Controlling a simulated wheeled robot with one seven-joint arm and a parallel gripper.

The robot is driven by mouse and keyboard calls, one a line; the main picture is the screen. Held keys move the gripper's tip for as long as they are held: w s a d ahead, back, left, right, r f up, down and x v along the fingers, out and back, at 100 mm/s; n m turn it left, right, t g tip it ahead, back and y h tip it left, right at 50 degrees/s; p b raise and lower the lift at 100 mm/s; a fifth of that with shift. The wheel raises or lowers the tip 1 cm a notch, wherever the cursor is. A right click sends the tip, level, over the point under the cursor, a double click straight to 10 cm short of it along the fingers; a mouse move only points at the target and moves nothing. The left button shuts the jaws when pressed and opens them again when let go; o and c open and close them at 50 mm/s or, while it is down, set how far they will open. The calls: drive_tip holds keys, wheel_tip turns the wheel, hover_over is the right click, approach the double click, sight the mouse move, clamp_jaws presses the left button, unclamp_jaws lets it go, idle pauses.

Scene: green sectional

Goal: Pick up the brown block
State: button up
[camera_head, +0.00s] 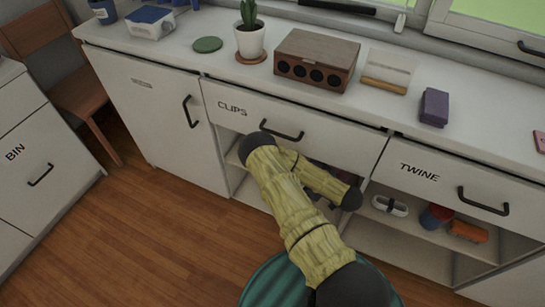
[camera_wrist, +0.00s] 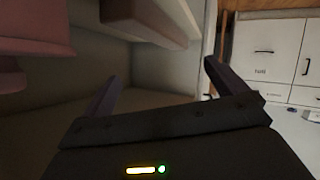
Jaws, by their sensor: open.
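My gripper (camera_wrist: 158,72) shows at the bottom of the wrist view, its two dark fingers apart with nothing between them. A brown block-shaped thing (camera_wrist: 145,18) is at the top of that view, beyond the fingers and apart from them. It may be the brown block, but its outline is dim and cut by the frame. In the head view my arm reaches into the open shelf under the CLIPS drawer (camera_head: 290,115).
A pinkish thing (camera_wrist: 35,35) is close at the left of the wrist view. Pale shelf walls surround the gripper. The TWINE drawer (camera_head: 430,175) has a shelf below with a white item (camera_head: 389,205), a red-and-blue item (camera_head: 436,216) and an orange item (camera_head: 468,231). A brown box with round holes (camera_head: 316,60) stands on the counter.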

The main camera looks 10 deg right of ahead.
drive_tip(key=shift+s, duration=0.1)
drive_tip(key=b+x, duration=0.4)
drive_tip(key=x, duration=0.8)
drive_tip(key=shift+a, duration=0.15)
drive_tip(key=shift+w+f, duration=0.1)
drive_tip(key=shift+w, duration=0.1)
drive_tip(key=b+x, duration=0.2)
drive_tip(key=x, duration=0.2)
drive_tip(key=shift+w+a+f, duration=0.1)
drive_tip(key=shift+w+f, duration=0.1)
drive_tip(key=shift+w, duration=0.15)
drive_tip(key=shift+r, duration=0.1)
drive_tip(key=shift+a, duration=0.1)
